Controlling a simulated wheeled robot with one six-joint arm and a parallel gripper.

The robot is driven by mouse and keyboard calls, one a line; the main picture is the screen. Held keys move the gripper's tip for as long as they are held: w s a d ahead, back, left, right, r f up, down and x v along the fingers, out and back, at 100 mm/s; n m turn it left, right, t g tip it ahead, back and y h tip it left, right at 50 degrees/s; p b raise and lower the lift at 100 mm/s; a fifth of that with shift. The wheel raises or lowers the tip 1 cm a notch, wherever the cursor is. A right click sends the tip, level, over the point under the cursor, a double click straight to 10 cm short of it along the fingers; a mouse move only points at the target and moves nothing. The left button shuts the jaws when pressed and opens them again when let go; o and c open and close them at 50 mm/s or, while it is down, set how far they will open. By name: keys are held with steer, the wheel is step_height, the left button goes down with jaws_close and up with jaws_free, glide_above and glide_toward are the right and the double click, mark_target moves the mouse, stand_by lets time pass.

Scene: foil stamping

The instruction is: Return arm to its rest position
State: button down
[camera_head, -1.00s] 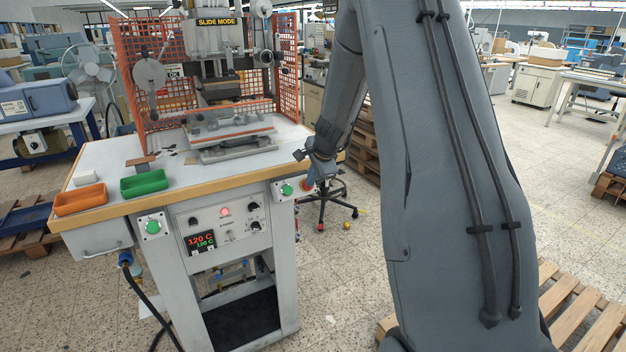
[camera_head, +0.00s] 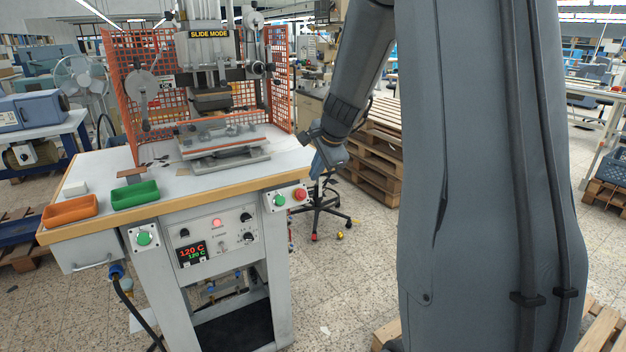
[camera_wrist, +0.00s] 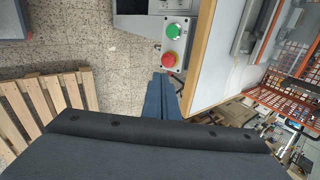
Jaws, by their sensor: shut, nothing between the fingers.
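My gripper (camera_wrist: 163,95) shows in the wrist view as dark blue fingers held together and empty, beside the wooden edge of the press table. In the head view my arm rises large on the right and folds back down. Its wrist end is just off the table's right front corner, and the fingertips are hard to make out there. The foil stamping press (camera_head: 211,75) stands on the white table (camera_head: 190,185). The green button (camera_wrist: 174,31) and red button (camera_wrist: 169,60) on the table's front are close to my gripper in the wrist view.
An orange tray (camera_head: 69,211) and a green tray (camera_head: 135,195) sit on the table's left. Orange mesh guards (camera_head: 279,80) flank the press. Stacked pallets (camera_head: 375,150) stand behind my arm. Another pallet (camera_wrist: 45,105) lies on the floor. Tiled floor is open in front.

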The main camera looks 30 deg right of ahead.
steer(key=shift+s+r, duration=0.15)
steer(key=shift+r, duration=0.1)
stand_by(0.3)
steer(key=s+a+f+n+g, duration=0.2)
steer(key=s+a+f+n, duration=0.2)
steer(key=s+a+n, duration=0.5)
steer(key=s+a+f+n+g, duration=0.3)
steer(key=s+a+n, duration=0.6)
steer(key=s, duration=0.8)
step_height(320, 180, down, 2)
steer(key=shift+s+a+f+n, duration=0.15)
steer(key=shift+s+a+n, duration=0.15)
steer(key=shift+a, duration=0.35)
steer(key=c, duration=2.5)
jaws_free()
